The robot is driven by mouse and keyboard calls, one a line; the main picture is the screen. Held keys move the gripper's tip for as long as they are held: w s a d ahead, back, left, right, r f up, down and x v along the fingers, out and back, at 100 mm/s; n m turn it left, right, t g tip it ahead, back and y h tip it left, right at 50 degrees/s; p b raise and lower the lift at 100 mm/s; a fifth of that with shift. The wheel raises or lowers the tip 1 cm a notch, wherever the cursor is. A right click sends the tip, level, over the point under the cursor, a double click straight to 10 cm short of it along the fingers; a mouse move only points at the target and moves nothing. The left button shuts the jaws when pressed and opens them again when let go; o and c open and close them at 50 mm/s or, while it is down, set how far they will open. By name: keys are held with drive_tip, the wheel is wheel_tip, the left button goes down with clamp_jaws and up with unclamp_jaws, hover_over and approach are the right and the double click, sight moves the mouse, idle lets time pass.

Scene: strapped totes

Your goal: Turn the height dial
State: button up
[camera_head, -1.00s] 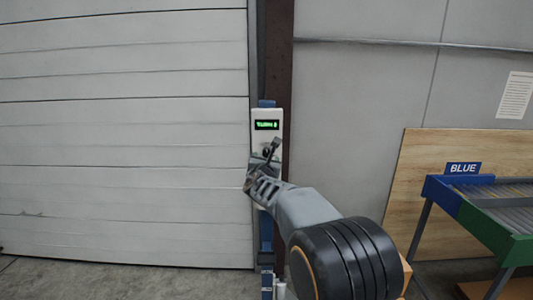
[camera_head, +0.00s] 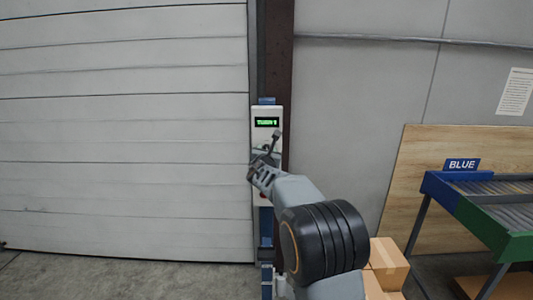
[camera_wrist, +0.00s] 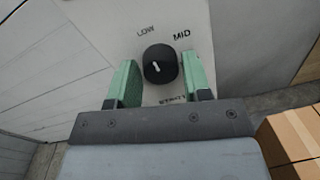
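The height dial (camera_wrist: 160,63) is a round black knob with a short white mark on its face. It sits on a white panel (camera_wrist: 160,18) with LOW and MID printed above it. Another label below it is partly covered and unreadable. My gripper (camera_wrist: 159,75) is open, with one green finger on each side of the dial. Small gaps show between fingers and knob; depth contact cannot be told. In the head view my gripper (camera_head: 262,164) is in front of the white control box (camera_head: 260,111), hiding the dial. The box's display (camera_head: 267,122) shows green text, seemingly TURN.
A pale shutter door (camera_head: 120,130) stands left of the post. Cardboard boxes (camera_head: 388,262) stand low on the right, also at the right of the wrist view (camera_wrist: 295,130). A roller rack with a BLUE sign (camera_head: 462,165) is farther right.

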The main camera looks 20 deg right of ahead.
drive_tip(key=c, duration=0.6)
drive_tip(key=shift+o, duration=0.2)
drive_tip(key=shift+f, duration=0.1)
drive_tip(key=shift+b, duration=0.45)
drive_tip(key=shift+m+y+b, duration=0.4)
drive_tip(key=shift+m+b, duration=4.55)
drive_tip(key=shift+m, duration=0.65)
drive_tip(key=o, duration=0.9)
